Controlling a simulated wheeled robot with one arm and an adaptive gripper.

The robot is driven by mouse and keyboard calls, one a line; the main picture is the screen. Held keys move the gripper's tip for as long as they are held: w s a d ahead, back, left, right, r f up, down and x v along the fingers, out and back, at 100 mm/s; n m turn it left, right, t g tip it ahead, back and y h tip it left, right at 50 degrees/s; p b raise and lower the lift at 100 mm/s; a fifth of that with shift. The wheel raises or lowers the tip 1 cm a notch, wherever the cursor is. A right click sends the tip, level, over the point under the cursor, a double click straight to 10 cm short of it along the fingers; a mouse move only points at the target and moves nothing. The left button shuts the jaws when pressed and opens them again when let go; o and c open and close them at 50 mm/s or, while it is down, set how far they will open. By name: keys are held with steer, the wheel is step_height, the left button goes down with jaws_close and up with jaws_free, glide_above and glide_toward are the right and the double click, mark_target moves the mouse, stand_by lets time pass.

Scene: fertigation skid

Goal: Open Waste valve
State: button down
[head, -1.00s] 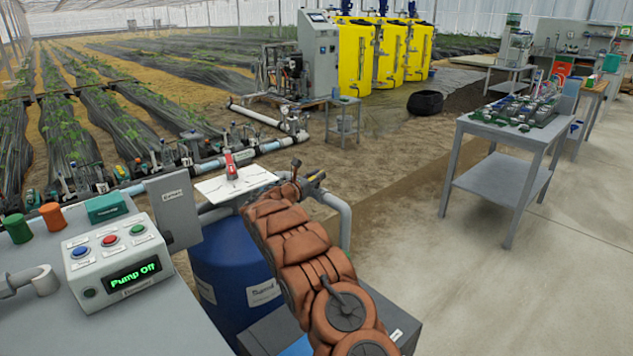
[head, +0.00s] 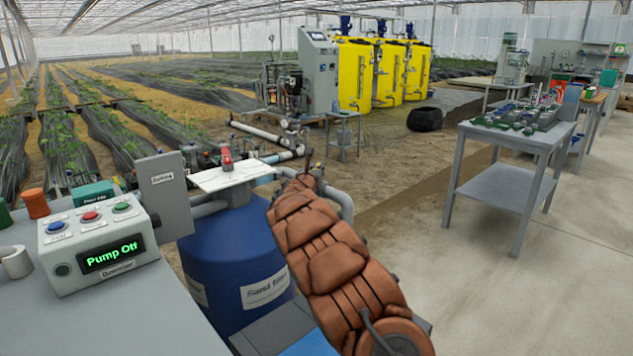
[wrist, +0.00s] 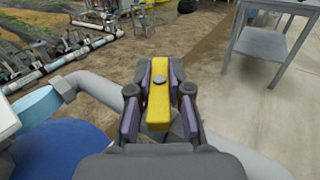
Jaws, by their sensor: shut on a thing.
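In the wrist view a yellow valve handle (wrist: 158,100) with a grey round bolt lies between the purple-padded fingers of my gripper (wrist: 160,88). The gripper is shut on it, above a grey pipe (wrist: 88,84). No label showing which valve this is can be read. In the head view my arm's brown cover hides the yellow handle and most of my gripper (head: 312,176).
A control box (head: 95,245) reading "Pump Off" stands on the grey bench (head: 130,315) at the left. A grey table with parts (head: 480,180) stands at the right. The concrete floor (head: 590,240) there is clear.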

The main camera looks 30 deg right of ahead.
steer(key=shift+f+n+t+y+b, duration=0.2)
steer(key=shift+n+t+y+b, duration=0.75)
steer(key=shift+b, duration=2)
steer(key=shift+f+n+t+y+b, duration=0.15)
steer(key=shift+n+t+y+b, duration=0.8)
steer(key=shift+b, duration=1.95)
steer(key=n+y+b, duration=0.1)
steer(key=y+b, duration=0.1)
steer(key=b, duration=0.1)
steer(key=shift+r+t, duration=0.1)
steer(key=shift+t, duration=0.2)
steer(key=shift+r+n+t+y+b, duration=0.1)
steer(key=shift+n+t+y+b, duration=0.4)
steer(key=shift+y+b, duration=0.4)
steer(key=n+y, duration=0.1)
steer(key=y, duration=0.1)
steer(key=n+y, duration=0.1)
steer(key=y, duration=0.1)
steer(key=shift+r+n+t, duration=0.2)
steer(key=shift+n+t, duration=0.1)
steer(key=shift+r+n+y+p, duration=0.1)
steer(key=shift+n+y+p, duration=0.7)
steer(key=shift+y, duration=0.3)
steer(key=shift+n+y+p, duration=0.5)
steer(key=shift+y+p, duration=0.1)
steer(key=shift+y, duration=0.3)
steer(key=shift+n+y+p, duration=0.3)
steer(key=shift+y, duration=0.2)
steer(key=c, duration=1.1)
jaws_free()
